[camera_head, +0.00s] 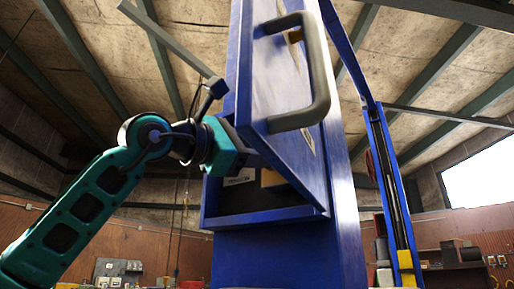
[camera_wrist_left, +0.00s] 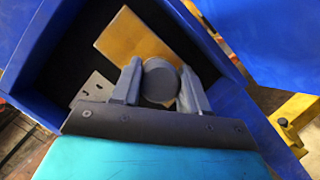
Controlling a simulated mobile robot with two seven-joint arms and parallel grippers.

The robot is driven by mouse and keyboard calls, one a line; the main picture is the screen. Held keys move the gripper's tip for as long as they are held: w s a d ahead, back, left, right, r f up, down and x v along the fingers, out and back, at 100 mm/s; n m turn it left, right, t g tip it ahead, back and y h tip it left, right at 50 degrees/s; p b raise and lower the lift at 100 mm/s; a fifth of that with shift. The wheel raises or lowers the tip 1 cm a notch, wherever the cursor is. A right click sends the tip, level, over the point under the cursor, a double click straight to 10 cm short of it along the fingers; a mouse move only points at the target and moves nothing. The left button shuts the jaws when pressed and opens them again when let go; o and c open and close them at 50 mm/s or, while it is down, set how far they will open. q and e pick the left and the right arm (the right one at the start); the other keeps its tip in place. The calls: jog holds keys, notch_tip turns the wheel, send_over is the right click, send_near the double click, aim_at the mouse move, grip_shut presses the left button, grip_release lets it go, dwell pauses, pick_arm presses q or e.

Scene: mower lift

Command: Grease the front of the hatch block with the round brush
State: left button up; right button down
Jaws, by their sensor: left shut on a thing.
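My left gripper (camera_wrist_left: 160,74) is shut on the round brush (camera_wrist_left: 160,84), a dark grey round piece seen end-on between the two fingers. The hatch block (camera_wrist_left: 128,38) is a yellow-orange block inside the blue hatch compartment (camera_wrist_left: 45,42). The brush overlaps its lower part in the left wrist view; I cannot tell whether they touch. In the head view my left gripper (camera_head: 242,150) reaches behind the open hatch door (camera_head: 283,165), which hides the fingertips and brush. A small part of the block (camera_head: 272,178) shows under the door. My right gripper is not in view.
The blue door has a thick grey handle (camera_head: 318,85) and stands close beside my left gripper. A pale plate with holes (camera_wrist_left: 92,92) lies beside the block in the compartment. A blue post (camera_head: 385,170) with a yellow foot stands to the right.

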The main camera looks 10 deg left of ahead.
pick_arm(q)
jog(key=shift+r+p, duration=2.3)
jog(key=shift+r, duration=2.15)
jog(key=shift+w+f+b, duration=0.1)
jog(key=shift+f+b, duration=1.35)
jog(key=shift+f, duration=0.6)
notch_tip(320, 180, down, 10)
jog(key=b, duration=0.8)
